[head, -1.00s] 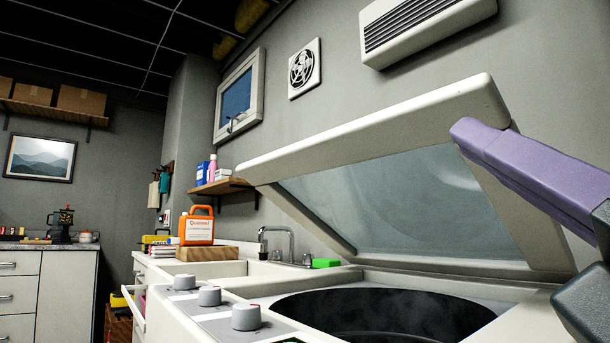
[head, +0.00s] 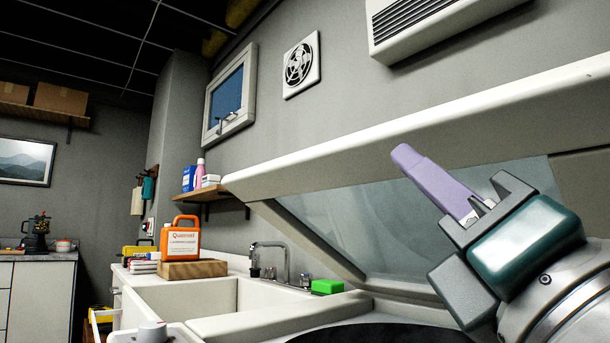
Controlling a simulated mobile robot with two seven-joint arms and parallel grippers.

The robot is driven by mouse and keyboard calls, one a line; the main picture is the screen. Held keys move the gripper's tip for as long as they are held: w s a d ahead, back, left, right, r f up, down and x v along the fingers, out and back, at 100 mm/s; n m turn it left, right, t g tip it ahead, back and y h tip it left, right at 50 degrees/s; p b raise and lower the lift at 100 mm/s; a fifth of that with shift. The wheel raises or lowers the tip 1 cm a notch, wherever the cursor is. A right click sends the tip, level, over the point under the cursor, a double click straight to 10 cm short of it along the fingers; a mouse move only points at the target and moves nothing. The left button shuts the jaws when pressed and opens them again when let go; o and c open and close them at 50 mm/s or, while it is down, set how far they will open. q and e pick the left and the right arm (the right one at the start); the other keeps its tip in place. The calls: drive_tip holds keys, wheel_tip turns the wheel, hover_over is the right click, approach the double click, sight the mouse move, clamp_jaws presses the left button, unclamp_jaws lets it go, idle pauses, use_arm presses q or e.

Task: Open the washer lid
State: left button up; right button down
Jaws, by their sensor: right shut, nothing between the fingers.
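The washer lid (head: 340,160) is a white frame with a glass pane. It stands tilted partly up from the washer, hinged along the back. Below it the dark round tub opening (head: 375,334) shows at the bottom edge. One white washer knob (head: 152,335) shows at the lower left. My left gripper is not in view.
A sink (head: 200,297) with a faucet (head: 270,262) lies left of the washer. An orange jug (head: 181,240) stands on a wooden block (head: 193,269), and a green block (head: 327,287) lies by the faucet. A shelf (head: 205,196) and a window (head: 229,95) are on the wall.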

drive_tip(key=shift+x, duration=1.05)
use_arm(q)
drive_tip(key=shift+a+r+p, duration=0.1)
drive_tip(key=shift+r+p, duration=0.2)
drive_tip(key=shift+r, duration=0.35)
use_arm(e)
drive_tip(key=shift+w+r, duration=0.1)
drive_tip(key=shift+w, duration=0.1)
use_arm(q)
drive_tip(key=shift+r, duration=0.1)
use_arm(e)
drive_tip(key=shift+r, duration=0.1)
